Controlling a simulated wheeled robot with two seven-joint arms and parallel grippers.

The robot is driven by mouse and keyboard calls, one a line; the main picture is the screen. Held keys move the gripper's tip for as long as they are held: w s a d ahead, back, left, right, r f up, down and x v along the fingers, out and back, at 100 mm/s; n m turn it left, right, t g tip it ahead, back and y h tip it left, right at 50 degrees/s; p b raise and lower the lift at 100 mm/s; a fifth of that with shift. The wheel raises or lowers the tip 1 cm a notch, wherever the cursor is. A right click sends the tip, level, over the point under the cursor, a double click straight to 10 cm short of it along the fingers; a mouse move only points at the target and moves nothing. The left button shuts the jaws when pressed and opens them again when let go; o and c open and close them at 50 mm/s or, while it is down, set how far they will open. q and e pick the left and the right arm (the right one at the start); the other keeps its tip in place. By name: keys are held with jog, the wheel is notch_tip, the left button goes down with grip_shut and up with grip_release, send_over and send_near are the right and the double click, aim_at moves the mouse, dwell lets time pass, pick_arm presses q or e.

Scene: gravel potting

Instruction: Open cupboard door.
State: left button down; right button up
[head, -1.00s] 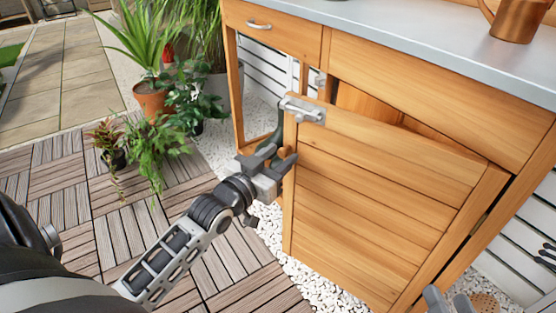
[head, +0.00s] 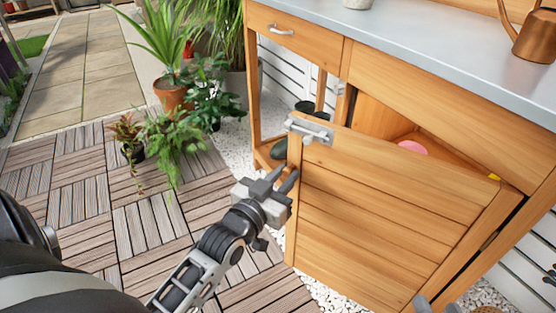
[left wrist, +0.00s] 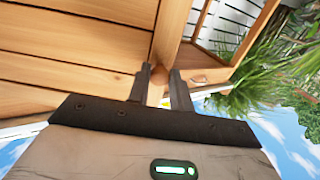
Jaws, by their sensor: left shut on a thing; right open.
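The wooden cupboard door (head: 375,215) stands partly open below the bench top, swung outward from its hinged right side. A metal latch (head: 310,131) sits at its upper free corner. My left gripper (head: 282,180) is at the door's free left edge, below the latch. In the left wrist view its fingers (left wrist: 160,88) lie on either side of the wooden edge, shut on it; the exact contact is partly hidden. The door also fills the left of that view (left wrist: 70,50). Only the tips of my right gripper (head: 437,304) show at the bottom edge, apart and empty.
Inside the cupboard a pink item (head: 412,147) shows through the gap. A drawer (head: 290,35) and grey worktop (head: 440,50) are above. Potted plants (head: 172,95) stand at left. Decking (head: 150,225) before the door's free edge is clear.

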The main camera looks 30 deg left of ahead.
pick_arm(q)
jog(key=shift+s, duration=0.1)
jog(key=c, duration=1.3)
grip_release()
jog(key=shift+s, duration=0.5)
jog(key=s+p, duration=0.3)
jog(key=s, duration=1.2)
jog(key=shift+d, duration=0.15)
pick_arm(e)
jog(key=shift+d+f+n+g+h, duration=0.15)
jog(key=shift+d+f+g+h, duration=0.15)
jog(key=shift+f+h, duration=0.15)
jog(key=shift+d+f+n+g+h, duration=0.15)
jog(key=shift+d+f+g+h, duration=0.2)
jog(key=shift+f, duration=0.2)
